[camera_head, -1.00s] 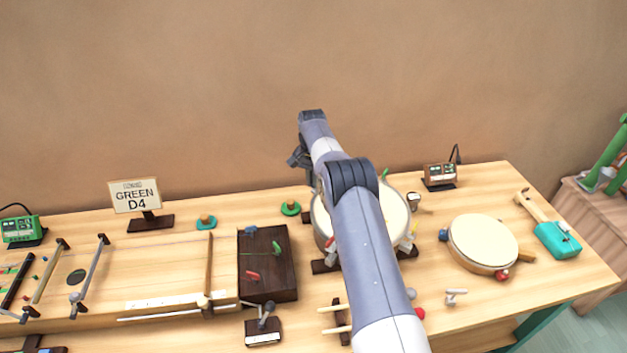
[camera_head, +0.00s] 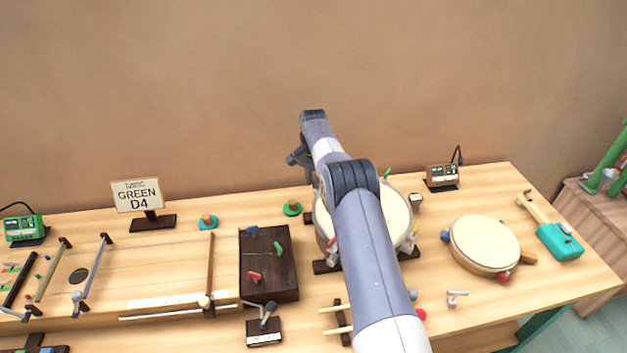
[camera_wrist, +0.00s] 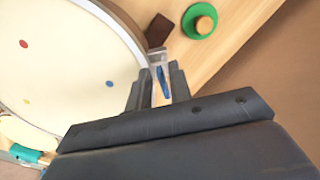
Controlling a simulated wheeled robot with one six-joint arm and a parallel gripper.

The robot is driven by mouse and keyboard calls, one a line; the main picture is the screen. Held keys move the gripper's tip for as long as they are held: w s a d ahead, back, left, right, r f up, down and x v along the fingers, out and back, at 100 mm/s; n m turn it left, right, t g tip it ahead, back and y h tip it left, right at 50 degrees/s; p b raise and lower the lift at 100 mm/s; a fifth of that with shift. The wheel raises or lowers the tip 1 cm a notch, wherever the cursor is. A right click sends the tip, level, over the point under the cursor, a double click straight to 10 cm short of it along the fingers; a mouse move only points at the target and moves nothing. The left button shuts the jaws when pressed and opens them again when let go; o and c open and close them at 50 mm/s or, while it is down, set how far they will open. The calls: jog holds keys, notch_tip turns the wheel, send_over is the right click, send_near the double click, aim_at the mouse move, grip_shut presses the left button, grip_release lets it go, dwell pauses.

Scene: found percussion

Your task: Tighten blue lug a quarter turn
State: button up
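The large drum (camera_head: 398,207) stands on the bench, partly hidden behind my arm in the head view. In the wrist view its pale skin (camera_wrist: 60,55) fills the left, with small coloured dots. The blue lug (camera_wrist: 162,78) is a thin blue key at the drum's rim, by a metal bracket. My gripper (camera_wrist: 158,88) has one finger on each side of the blue lug, with gaps between the fingers and it. In the head view my gripper (camera_head: 300,158) is a dark shape at the arm's end, and the blue lug is hidden.
A green disc with a wooden knob (camera_wrist: 200,20) lies near the drum; a dark block (camera_wrist: 158,30) sits by the rim. A dark wooden box (camera_head: 268,280) with coloured keys is left of the drum. A smaller drum (camera_head: 484,244) is right. The wall (camera_head: 450,70) rises behind.

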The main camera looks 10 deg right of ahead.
jog(key=shift+o, duration=0.7)
jog(key=shift+f, duration=0.1)
notch_tip(320, 180, up, 11)
jog(key=shift+f, duration=0.15)
notch_tip(320, 180, down, 11)
jog(key=shift+r, duration=0.1)
dwell(0.5)
jog(key=shift+r, duration=0.1)
